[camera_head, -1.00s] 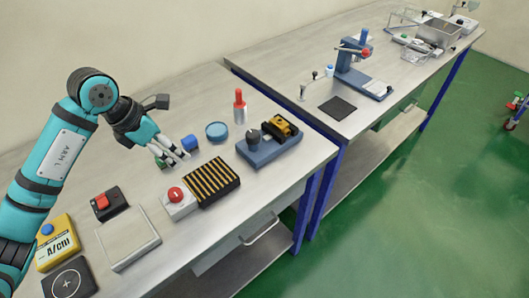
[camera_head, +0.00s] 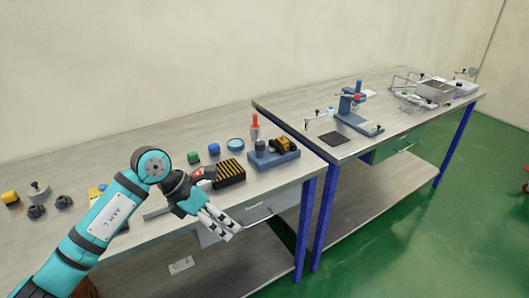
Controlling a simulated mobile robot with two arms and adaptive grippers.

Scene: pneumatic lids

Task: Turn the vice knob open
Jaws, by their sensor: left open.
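The vice (camera_head: 285,157) is a blue block on the near bench, at its right end. A dark round knob (camera_head: 260,145) stands on its left side, and a yellow and black part (camera_head: 284,144) sits on its right side. My left gripper (camera_head: 232,231) is open and empty. In the picture it is below and left of the vice, in front of the bench's front edge, clear of the knob. My right gripper is not in view.
A black and yellow ribbed block (camera_head: 229,173) lies left of the vice. A red-tipped bottle (camera_head: 255,127) and a blue round dish (camera_head: 236,144) stand behind it. A second bench (camera_head: 400,92) with a blue press (camera_head: 349,103) continues to the right.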

